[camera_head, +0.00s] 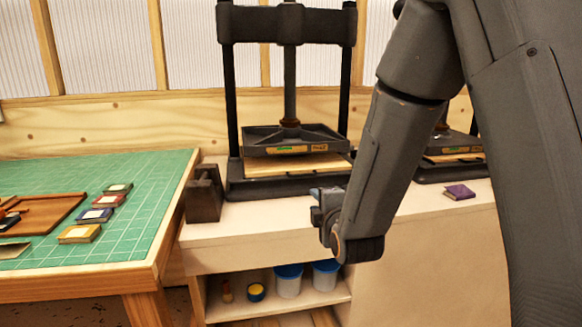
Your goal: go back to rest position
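My arm comes down from the upper right and is bent, with its forearm hanging in front of the pale counter (245,222). My gripper (323,207) is at the lower end of the arm, just in front of the black press. It is small and partly hidden by the wrist, so its fingers cannot be made out. I cannot tell whether it is open or shut, and no held object shows.
A black press (293,136) stands behind my gripper; a second press (452,145) is partly covered by my arm. A purple block (459,192) lies on the counter. Several small coloured blocks (80,233) and a wooden tray (62,208) lie on the green mat (40,178). Tubs (289,284) stand below.

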